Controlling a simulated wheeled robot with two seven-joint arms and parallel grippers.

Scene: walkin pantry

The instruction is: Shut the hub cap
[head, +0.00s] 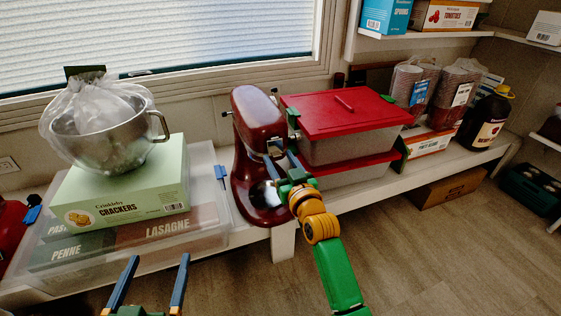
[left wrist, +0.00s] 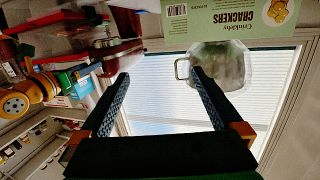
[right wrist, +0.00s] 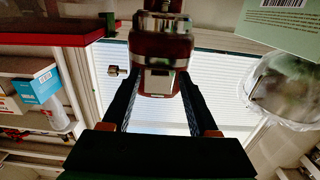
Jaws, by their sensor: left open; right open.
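The dark red stand mixer (head: 258,115) stands on the shelf in the middle of the head view. In the right wrist view, its head (right wrist: 160,50) shows upside down with a silver band and silver end fitting (right wrist: 160,25). A pale square plate (right wrist: 158,82), perhaps the hub cap, shows on its front; I cannot tell its hinge position. My right gripper (head: 281,164) is open at the mixer's front, its fingers around the head's outline in the right wrist view; contact is unclear. My left gripper (head: 160,259) is open and empty, in front of the shelf at lower left.
A clear bin with a red lid (head: 340,112) stands close to the mixer's right. On the left, a steel bowl (head: 105,140) in plastic wrap sits on a green crackers box (head: 120,185), above a clear bin (head: 215,215). The floor (head: 430,265) at right front is clear.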

